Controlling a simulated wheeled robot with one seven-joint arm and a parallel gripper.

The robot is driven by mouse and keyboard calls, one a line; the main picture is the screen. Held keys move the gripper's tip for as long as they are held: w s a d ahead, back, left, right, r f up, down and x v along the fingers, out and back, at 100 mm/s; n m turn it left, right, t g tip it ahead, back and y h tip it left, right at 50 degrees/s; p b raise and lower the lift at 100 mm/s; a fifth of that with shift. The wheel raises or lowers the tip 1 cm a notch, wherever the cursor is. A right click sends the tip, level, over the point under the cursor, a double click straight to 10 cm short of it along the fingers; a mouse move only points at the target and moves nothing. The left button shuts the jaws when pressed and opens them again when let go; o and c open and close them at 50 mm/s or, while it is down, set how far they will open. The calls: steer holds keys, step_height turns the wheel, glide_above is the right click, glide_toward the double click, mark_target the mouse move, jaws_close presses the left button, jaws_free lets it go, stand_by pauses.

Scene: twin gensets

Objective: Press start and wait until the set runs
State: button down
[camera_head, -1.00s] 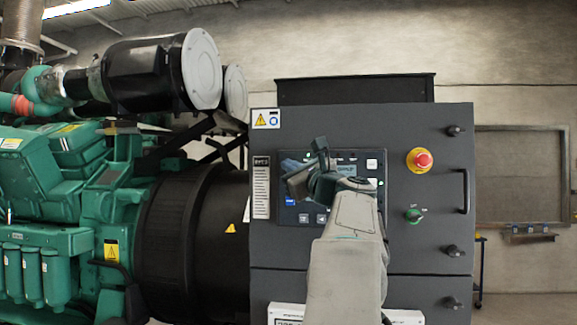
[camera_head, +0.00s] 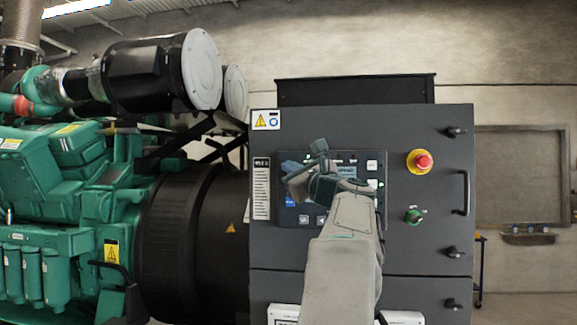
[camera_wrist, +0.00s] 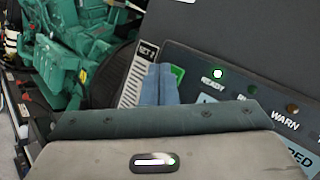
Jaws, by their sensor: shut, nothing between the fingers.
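The dark control panel (camera_head: 372,208) is on the front of the grey cabinet (camera_head: 425,240). My gripper (camera_head: 289,168) is at the panel's upper left and hides part of it. In the wrist view its blue-grey fingers (camera_wrist: 160,84) are shut together and empty. A green button (camera_wrist: 177,73) shows right beside the fingertips, partly hidden; I cannot tell whether they touch it. The READY lamp (camera_wrist: 217,73) is lit green. The lamp (camera_wrist: 251,89) beside it looks dark, and the WARN lamp (camera_wrist: 292,109) is dim. The display (camera_head: 346,171) is partly covered by my wrist.
A red emergency stop (camera_head: 423,161) on a yellow base and a green rotary switch (camera_head: 413,216) sit right of the panel. A handle (camera_head: 462,192) stands out at the cabinet's right edge. The green engine (camera_head: 60,200) is at the left. A SET 2 plate (camera_wrist: 138,78) is beside the panel.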

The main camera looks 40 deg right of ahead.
steer(key=shift+w+d, duration=0.3)
steer(key=shift+d, duration=0.05)
stand_by(0.8)
steer(key=shift+s+a, duration=0.6)
steer(key=shift+a, duration=0.1)
steer(key=s+a+b, duration=0.2)
steer(key=s+a, duration=0.2)
steer(key=shift+a, duration=0.3)
stand_by(0.9)
